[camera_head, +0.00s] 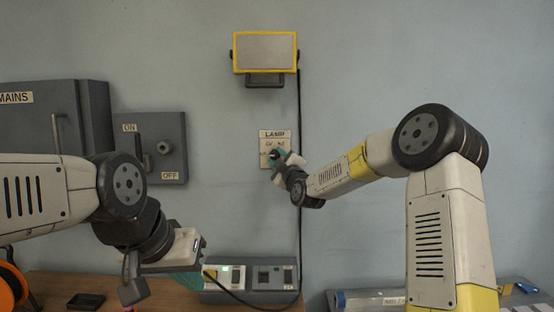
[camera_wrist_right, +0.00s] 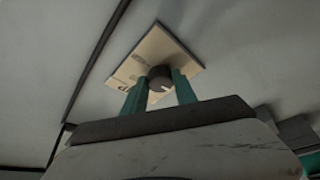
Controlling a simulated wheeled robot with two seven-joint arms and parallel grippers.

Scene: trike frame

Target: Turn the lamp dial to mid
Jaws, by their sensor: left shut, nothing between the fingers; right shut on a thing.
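The lamp dial's plate (camera_head: 275,136) is on the wall under the LAMP label, with my right gripper (camera_head: 279,156) in front of its lower part. In the right wrist view the dial (camera_wrist_right: 160,78) is a dark round knob with a pale mark, on a cream plate (camera_wrist_right: 148,52). My right gripper (camera_wrist_right: 160,92) has its teal fingers on both sides of the knob and is shut on it. Which setting the mark points at cannot be read. My left gripper (camera_head: 192,280) is low at the left, above the bench, shut and empty; its fingertips are partly hidden.
A yellow-framed lamp (camera_head: 265,53) hangs above the plate, its dark cable running down the wall. A grey ON/OFF switch box (camera_head: 172,128) and a MAINS cabinet (camera_head: 40,135) are at the left. A charger-like unit (camera_head: 262,297) with a green light stands on the bench.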

